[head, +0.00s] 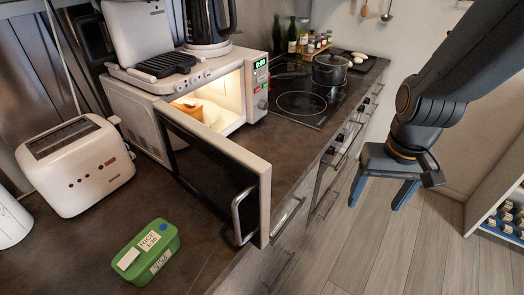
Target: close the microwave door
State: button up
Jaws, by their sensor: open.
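The microwave (150,125) stands on the dark counter with its inside lit and a green display at its right. Its door (262,168) is wide open and swung out toward the counter's front edge, with a metal handle (236,215) on the face at its free end. Some food or a dish (196,112) shows inside, partly hidden by the door. My gripper (382,195) is open and empty, pointing down over the floor to the right of the door, well apart from it.
A green lidded box (148,252) sits on the counter left of the door. A white toaster (76,166) stands further left. A pot (329,70) is on the hob. Floor (390,245) is clear.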

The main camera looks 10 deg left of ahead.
aim_at(215, 169)
jog(key=u, duration=0.05)
jog(key=k, duration=0.9)
jog(key=z, duration=0.7)
jog(key=i, duration=0.7)
jog(key=u, duration=2.15)
jog(key=k, duration=0.5)
jog(key=u, duration=0.45)
jog(key=i, duration=0.45)
jog(key=z, duration=0.45)
